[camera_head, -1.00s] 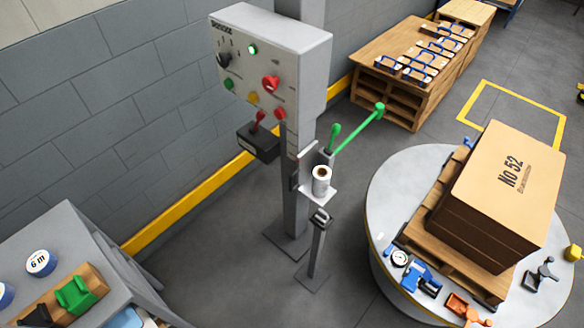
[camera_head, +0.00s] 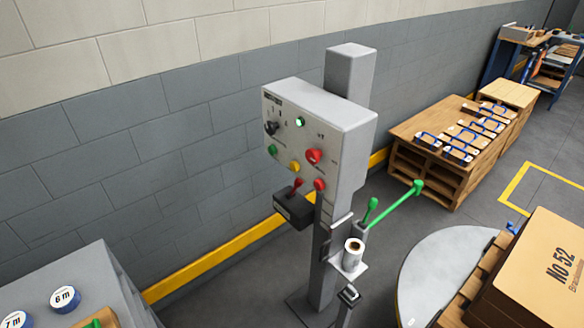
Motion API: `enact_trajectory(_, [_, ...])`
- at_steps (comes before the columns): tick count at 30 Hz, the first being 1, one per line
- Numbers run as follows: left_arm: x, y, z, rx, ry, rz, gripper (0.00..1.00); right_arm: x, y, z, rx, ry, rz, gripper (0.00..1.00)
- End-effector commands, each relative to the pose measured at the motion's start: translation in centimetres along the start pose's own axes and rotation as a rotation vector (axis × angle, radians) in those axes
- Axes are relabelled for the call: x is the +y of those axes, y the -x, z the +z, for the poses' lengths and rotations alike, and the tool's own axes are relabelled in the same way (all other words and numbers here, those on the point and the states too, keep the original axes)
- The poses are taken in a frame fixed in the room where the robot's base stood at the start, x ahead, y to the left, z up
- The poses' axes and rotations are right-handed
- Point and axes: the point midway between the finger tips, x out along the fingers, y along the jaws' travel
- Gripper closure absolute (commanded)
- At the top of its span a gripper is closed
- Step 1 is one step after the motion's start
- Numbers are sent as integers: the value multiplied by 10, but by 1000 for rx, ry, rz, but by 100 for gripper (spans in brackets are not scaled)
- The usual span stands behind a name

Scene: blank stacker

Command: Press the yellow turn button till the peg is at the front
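The yellow turn button (camera_head: 294,167) is on the front of the grey control box (camera_head: 345,113), between a green button (camera_head: 273,149) and a red button (camera_head: 320,185). A larger red knob (camera_head: 314,156), a black selector knob (camera_head: 271,128) and a lit green lamp (camera_head: 300,121) are on the same face. The round grey turntable (camera_head: 440,262) is at the lower right, partly cut off by the frame. I cannot make out the peg. Neither of my grippers is in view.
A carton marked No 52 (camera_head: 535,270) rests on a pallet on the turntable. A green lever (camera_head: 395,205) sticks out beside the column. A black box with a red lever (camera_head: 294,208) hangs under the control box. A grey bench (camera_head: 80,265) stands at lower left.

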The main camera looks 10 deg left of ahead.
Motion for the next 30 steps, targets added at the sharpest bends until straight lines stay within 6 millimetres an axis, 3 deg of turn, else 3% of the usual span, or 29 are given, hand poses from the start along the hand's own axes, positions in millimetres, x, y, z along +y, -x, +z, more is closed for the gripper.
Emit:
enact_trajectory(1, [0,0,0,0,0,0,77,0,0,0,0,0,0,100])
enact_trajectory(5, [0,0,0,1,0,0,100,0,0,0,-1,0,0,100])
enact_trajectory(30, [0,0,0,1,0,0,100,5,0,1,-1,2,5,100])
